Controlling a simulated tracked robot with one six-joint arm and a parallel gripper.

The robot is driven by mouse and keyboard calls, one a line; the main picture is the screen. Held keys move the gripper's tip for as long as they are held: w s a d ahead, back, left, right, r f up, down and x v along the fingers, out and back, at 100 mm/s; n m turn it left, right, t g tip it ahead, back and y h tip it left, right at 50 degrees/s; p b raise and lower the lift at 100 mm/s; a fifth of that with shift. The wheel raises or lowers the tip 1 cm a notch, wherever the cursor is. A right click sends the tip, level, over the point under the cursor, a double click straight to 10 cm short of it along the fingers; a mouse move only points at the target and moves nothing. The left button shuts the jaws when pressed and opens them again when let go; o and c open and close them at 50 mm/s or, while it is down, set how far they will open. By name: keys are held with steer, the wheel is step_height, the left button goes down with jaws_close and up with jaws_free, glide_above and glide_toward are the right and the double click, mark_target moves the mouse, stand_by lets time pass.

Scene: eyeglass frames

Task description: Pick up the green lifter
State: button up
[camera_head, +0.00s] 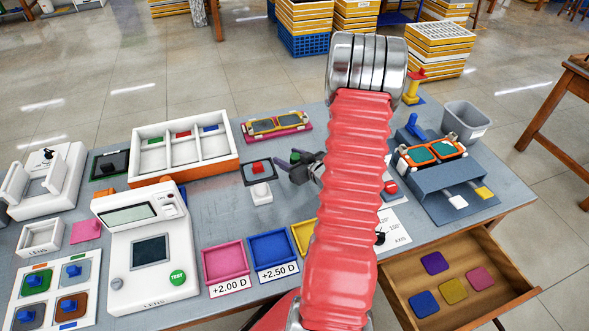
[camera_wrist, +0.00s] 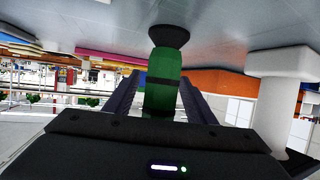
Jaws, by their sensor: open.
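The green lifter (camera_wrist: 164,88) is a green cylinder with a black band and a flared black cup at one end. In the wrist view it lies between the two dark fingers of my gripper (camera_wrist: 161,80), with its cup beyond the fingertips. My gripper is open, with a finger on each side of the lifter; I cannot tell whether either touches it. In the head view my gripper (camera_head: 301,170) is low over the grey table, right of a white stand, and only a small green part of the lifter (camera_head: 295,157) shows.
The white stand (camera_head: 262,193) with a black plate and red knob is close on the left. A white tray with compartments (camera_head: 183,172) and a pink holder with yellow frames (camera_head: 276,125) stand behind. Blue and pink trays lie in front. A wooden drawer (camera_head: 409,306) is open at right.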

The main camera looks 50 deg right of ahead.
steer(key=shift+c, duration=0.4)
steer(key=c, duration=1.1)
steer(key=shift+r, duration=0.1)
step_height(320, 180, up, 10)
steer(key=shift+s, duration=0.1)
stand_by(0.6)
